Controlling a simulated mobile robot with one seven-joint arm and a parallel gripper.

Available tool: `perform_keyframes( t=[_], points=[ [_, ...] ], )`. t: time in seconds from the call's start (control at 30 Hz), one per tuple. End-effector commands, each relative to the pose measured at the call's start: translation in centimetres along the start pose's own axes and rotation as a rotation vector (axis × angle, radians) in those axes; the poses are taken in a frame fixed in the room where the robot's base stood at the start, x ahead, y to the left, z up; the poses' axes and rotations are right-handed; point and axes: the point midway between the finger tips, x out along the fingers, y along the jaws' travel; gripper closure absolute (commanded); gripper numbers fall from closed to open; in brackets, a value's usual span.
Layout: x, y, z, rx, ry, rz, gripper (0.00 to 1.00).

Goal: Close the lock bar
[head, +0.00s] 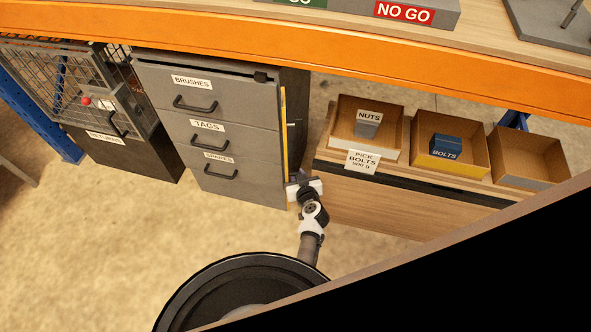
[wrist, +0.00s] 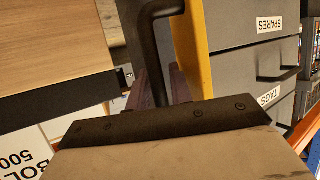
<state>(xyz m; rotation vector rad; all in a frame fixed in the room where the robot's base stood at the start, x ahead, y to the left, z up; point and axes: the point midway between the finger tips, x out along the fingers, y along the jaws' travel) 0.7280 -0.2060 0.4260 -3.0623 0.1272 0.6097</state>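The yellow lock bar (head: 284,130) stands upright along the right front edge of the grey drawer cabinet (head: 205,75). It also shows in the wrist view (wrist: 190,50), beside the drawer fronts and with a dark bar handle (wrist: 150,50) on its left. The handle shows small and dark in the head view (head: 293,125). The bar does not lie across the drawer fronts. My gripper (head: 304,187) is low, close to the bar's bottom end.
A wooden unit with open bins (head: 447,150) stands right of my gripper, leaving a narrow gap beside the cabinet. The orange workbench edge (head: 350,50) runs above. A mesh cage (head: 70,85) is at left. The floor in front is clear.

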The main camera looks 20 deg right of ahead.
Motion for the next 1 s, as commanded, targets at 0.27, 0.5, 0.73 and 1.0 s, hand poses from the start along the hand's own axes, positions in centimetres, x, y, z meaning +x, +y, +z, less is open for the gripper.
perform_keyframes(
  t=[0.27,0.5,0.73,1.0],
  points=[
    [-0.02,0.00,0.09,0.000,0.000,0.000,0.78],
    [-0.01,0.00,0.08,0.000,0.000,0.000,1.00],
    [-0.01,0.00,0.07,0.000,0.000,0.000,1.00],
    [0.02,-0.01,0.09,0.010,-0.005,0.023,1.00]
  ],
)
